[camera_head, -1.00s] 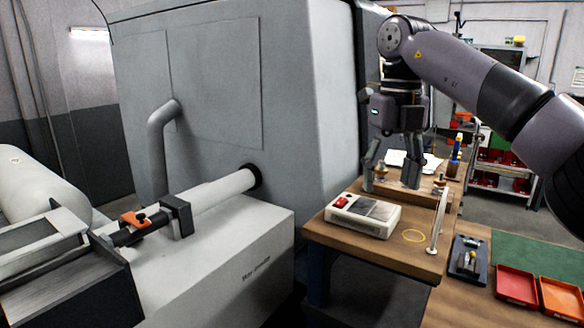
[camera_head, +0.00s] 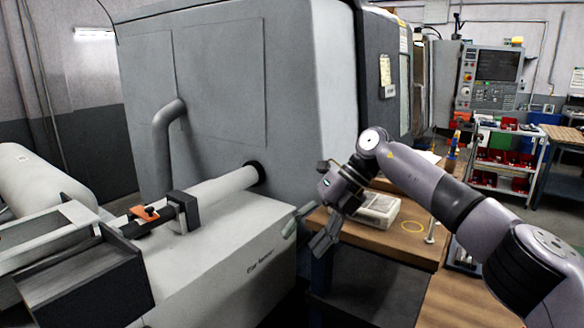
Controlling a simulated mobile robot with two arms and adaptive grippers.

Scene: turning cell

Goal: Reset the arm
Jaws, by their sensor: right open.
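My right gripper (camera_head: 305,232) is open and empty. It hangs in front of the near left edge of the wooden bench (camera_head: 400,243), with its fingers pointing down and left towards the bar feeder (camera_head: 225,262). My right arm (camera_head: 430,185) comes in from the lower right and crosses in front of the bench. My left gripper is not in view.
A white box-shaped device (camera_head: 378,212) sits on the bench behind my right gripper, partly hidden. The large grey machine (camera_head: 225,90) stands behind. A shelf with red bins (camera_head: 503,155) stands at the back right.

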